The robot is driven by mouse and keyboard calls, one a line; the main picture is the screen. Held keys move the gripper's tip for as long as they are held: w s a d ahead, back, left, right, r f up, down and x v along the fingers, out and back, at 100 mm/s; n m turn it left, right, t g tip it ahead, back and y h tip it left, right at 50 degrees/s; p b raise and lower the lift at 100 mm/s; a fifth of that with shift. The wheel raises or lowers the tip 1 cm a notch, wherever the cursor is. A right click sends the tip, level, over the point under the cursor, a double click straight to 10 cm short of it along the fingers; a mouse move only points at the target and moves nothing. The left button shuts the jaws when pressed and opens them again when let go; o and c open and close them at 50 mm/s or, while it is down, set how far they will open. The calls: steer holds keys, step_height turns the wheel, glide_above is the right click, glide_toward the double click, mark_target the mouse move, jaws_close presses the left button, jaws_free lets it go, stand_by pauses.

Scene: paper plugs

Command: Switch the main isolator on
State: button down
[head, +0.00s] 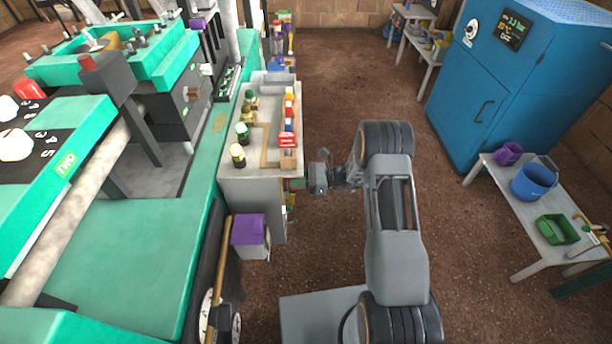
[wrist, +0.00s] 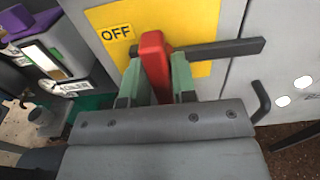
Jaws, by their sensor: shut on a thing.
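The main isolator shows in the wrist view as a yellow plate (wrist: 195,20) on a grey panel. A red handle (wrist: 152,48) stands out from it, upright in the picture, with a dark bar (wrist: 228,48) reaching right behind it. An OFF label (wrist: 116,33) is left of the handle's top. My gripper (wrist: 157,80) has its green fingers on both sides of the red handle and is shut on it. In the head view my gripper (head: 308,184) is at the right side of the grey cabinet (head: 255,190); the isolator's face is hidden there.
The green machine (head: 120,250) fills the left. A dark hooked handle (wrist: 259,100) sticks out right of the isolator. Brown floor is open to the right, before a white bench (head: 500,200) and blue cabinet (head: 510,80).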

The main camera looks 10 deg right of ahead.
stand_by(0.4)
steer(key=c, duration=1)
jaws_free()
steer(key=shift+c, duration=0.2)
steer(key=s+d, duration=0.1)
steer(key=d, duration=1.2)
steer(key=shift+s+d, duration=0.3)
steer(key=shift+d, duration=0.05)
